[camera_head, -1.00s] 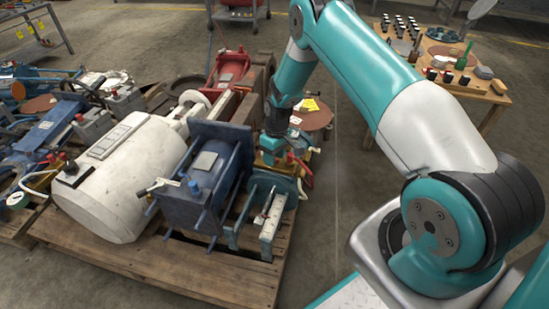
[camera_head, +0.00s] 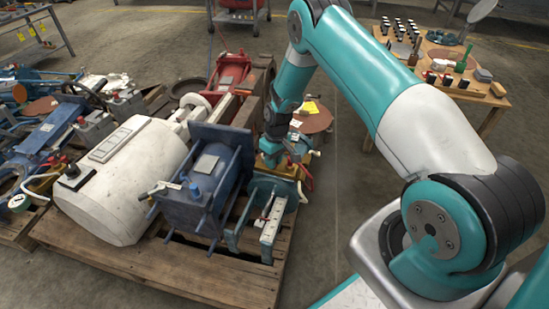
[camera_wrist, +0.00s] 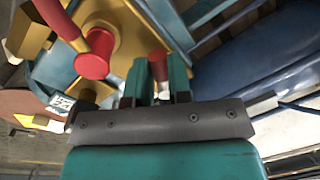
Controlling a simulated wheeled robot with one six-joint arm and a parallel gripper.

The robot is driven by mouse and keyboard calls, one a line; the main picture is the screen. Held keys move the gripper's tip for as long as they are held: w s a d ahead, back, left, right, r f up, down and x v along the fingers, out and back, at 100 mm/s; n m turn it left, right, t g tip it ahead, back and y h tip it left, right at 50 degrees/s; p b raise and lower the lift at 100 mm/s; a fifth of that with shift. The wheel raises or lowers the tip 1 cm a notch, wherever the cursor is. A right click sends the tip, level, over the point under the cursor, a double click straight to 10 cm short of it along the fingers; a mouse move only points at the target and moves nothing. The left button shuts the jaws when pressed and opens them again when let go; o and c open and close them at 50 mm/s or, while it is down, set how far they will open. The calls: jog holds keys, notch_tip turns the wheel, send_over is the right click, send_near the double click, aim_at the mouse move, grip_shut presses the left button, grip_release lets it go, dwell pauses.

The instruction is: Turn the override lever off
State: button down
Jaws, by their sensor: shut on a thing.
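My gripper (camera_wrist: 155,82) shows in the wrist view with its two teal fingers close together. They are shut on a red lever grip (camera_wrist: 158,65), of which only a short part shows between them. The grip stands over a yellow body (camera_wrist: 132,28). A second red part, a rounded post with a red bar (camera_wrist: 95,55), is on the yellow body to the left, apart from the fingers. In the head view the yellow unit (camera_head: 268,172) is under the end of my arm at the right side of the pallet. The fingertips are hidden there.
A blue motor-like unit (camera_head: 200,185) and a white tank (camera_head: 120,170) stand close on the left on a wooden pallet (camera_head: 215,284). A red curved part (camera_head: 307,178) sits right of the yellow unit. The floor on the right is clear up to a table (camera_head: 487,98).

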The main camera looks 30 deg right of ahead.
jog(key=m+p, duration=0.1)
jog(key=a+m, duration=0.1)
jog(key=m, duration=0.1)
jog(key=shift+s+a+r+p, duration=0.1)
jog(key=shift+s+p, duration=0.05)
jog(key=shift+p, duration=0.2)
jog(key=m, duration=0.2)
jog(key=a+m+p, duration=0.1)
jog(key=m, duration=0.1)
jog(key=shift+a+t, duration=0.15)
jog(key=shift+t, duration=0.25)
jog(key=m, duration=0.2)
jog(key=shift+w+a+m+p, duration=0.3)
jog(key=shift+a+p, duration=0.05)
jog(key=shift+a, duration=0.05)
jog(key=shift+w+a+m+t, duration=0.15)
jog(key=shift+w+a+m, duration=0.1)
jog(key=shift+m, duration=0.5)
jog(key=shift+w+a+m+t, duration=0.15)
jog(key=shift+a+m, duration=0.05)
jog(key=shift+m, duration=0.55)
jog(key=shift+h, duration=0.3)
jog(key=c, duration=1.1)
grip_release()
jog(key=shift+o, duration=0.2)
